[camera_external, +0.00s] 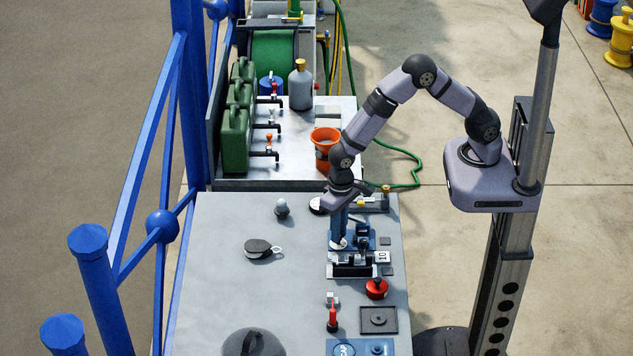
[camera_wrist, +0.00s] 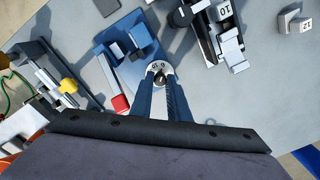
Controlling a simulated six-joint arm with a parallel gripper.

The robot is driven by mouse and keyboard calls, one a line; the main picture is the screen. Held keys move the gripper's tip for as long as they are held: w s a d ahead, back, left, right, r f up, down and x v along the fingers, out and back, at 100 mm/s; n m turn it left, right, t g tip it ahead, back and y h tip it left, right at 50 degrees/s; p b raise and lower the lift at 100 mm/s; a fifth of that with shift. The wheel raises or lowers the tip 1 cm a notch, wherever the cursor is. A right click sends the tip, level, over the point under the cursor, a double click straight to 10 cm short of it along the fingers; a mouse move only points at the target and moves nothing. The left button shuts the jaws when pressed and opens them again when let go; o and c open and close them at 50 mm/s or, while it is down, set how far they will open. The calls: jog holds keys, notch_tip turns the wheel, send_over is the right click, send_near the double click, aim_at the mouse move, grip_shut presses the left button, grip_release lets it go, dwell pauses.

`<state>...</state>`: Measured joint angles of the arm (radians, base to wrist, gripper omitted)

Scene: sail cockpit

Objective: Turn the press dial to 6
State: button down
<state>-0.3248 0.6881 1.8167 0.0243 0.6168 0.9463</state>
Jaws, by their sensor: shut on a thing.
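A blue press (camera_external: 366,240) stands on the grey bench, below my wrist in the outside view. In the wrist view its blue body (camera_wrist: 135,75) is at upper left, with a red part beside it. The white press dial (camera_wrist: 167,68) has dark numerals on its rim and a dark centre. My gripper (camera_wrist: 158,77) points down, its two blue fingers shut on the dial; the fingertips hide part of it. In the outside view my gripper (camera_external: 339,239) is low over the press's left side. I cannot tell which number the dial is set to.
A red round pot (camera_external: 376,289) and red-handled tool (camera_external: 332,319) are nearer. A pulley (camera_external: 257,248) lies left; bench between is clear.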

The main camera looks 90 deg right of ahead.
jog(key=c, duration=2)
grip_release()
jog(key=shift+r+b, duration=1.1)
jog(key=shift+r, duration=2.6)
jog(key=s+d+n, duration=0.2)
jog(key=s+d, duration=0.2)
jog(key=s, duration=0.2)
jog(key=s+d+r+n, duration=0.1)
jog(key=s+d+n, duration=0.2)
jog(key=s+d, duration=0.2)
jog(key=s+d+n, duration=0.2)
jog(key=s+d, duration=0.3)
jog(key=s, duration=0.2)
jog(key=shift+s+r, duration=0.2)
jog(key=shift+s, duration=0.15)
